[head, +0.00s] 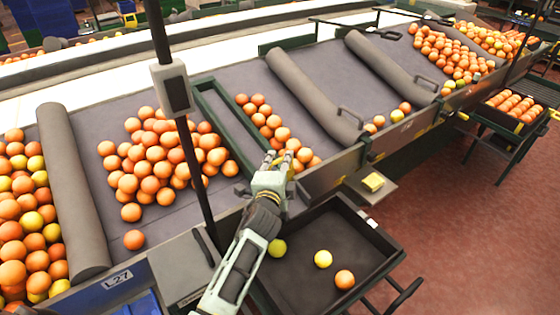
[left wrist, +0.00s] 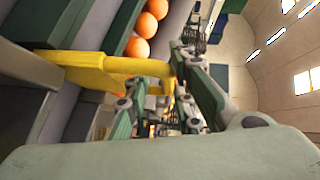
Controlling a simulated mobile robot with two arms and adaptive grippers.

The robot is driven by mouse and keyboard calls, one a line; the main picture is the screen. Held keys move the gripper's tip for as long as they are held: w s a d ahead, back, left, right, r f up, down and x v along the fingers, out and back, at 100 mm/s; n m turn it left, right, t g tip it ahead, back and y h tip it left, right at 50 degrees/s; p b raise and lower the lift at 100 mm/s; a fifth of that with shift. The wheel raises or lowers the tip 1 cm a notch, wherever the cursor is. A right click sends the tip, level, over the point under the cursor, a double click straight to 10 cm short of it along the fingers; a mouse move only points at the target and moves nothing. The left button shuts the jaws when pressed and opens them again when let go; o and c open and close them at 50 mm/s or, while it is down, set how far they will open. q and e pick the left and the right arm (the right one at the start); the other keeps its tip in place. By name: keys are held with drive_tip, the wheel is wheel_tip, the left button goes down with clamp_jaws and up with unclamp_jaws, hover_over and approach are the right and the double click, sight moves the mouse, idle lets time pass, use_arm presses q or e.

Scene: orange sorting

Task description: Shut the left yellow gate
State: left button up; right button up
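The left gate appears in the head view as a dark green bar frame (head: 222,122) across the grey belt, between two groups of oranges. Its near end is partly hidden by my left gripper (head: 278,159). In the left wrist view a bent yellow bar (left wrist: 95,66) reaches in from the left to the gap between the fingers (left wrist: 168,100). The fingers stand apart, with the bar's bent end in front of or between them. I cannot tell whether they touch it. My right gripper is in neither view.
A dark tray (head: 310,292) with a few fruits sits below the belt edge, right of my left arm. A dark post (head: 183,130) stands left of it. Grey rollers (head: 312,97) cross the belt. Red floor (head: 470,225) is open at the right.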

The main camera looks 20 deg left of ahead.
use_arm(q)
drive_tip(key=shift+o, duration=0.6)
drive_tip(key=shift+w+a, duration=0.1)
drive_tip(key=s+d+r, duration=0.1)
drive_tip(key=s, duration=1.1)
drive_tip(key=shift+d+r, duration=0.2)
drive_tip(key=shift+r, duration=0.05)
drive_tip(key=shift+w+r, duration=0.1)
